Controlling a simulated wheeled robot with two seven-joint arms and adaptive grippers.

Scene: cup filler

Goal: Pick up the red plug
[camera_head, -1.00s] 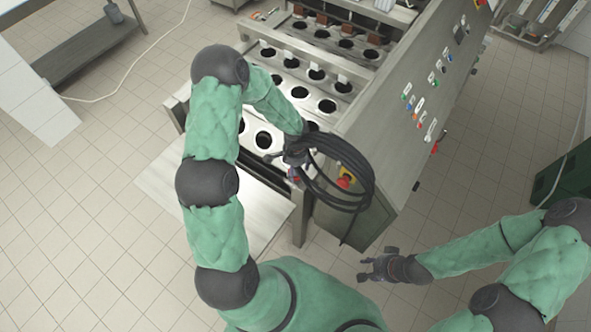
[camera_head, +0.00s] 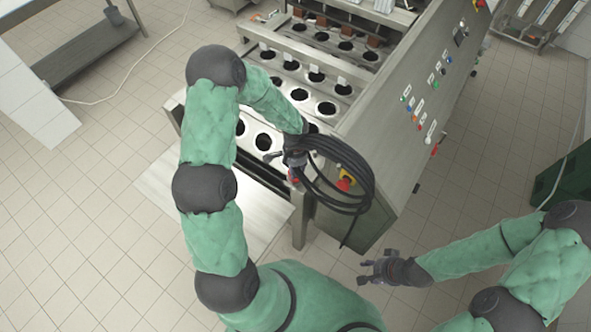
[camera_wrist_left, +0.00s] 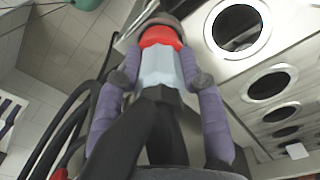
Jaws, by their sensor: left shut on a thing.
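The red plug (camera_wrist_left: 160,38) has a red collar and a light grey body, with a dark rim at its far end. In the left wrist view it sits between the two fingers of my left gripper (camera_wrist_left: 162,80), which is shut on its grey body. In the head view my left gripper (camera_head: 294,160) is beside the machine's front corner, and only a small red part of the plug (camera_head: 293,175) shows there. My right gripper (camera_head: 378,267) is open and empty, low at the right above the floor.
A coiled black cable (camera_head: 368,185) hangs at the corner of the cup filler (camera_head: 385,150), close to my left gripper. A red emergency button (camera_head: 344,184) on yellow is behind the coil. Tiled floor (camera_head: 460,190) is clear right of the machine. A green box (camera_head: 568,180) stands farther right.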

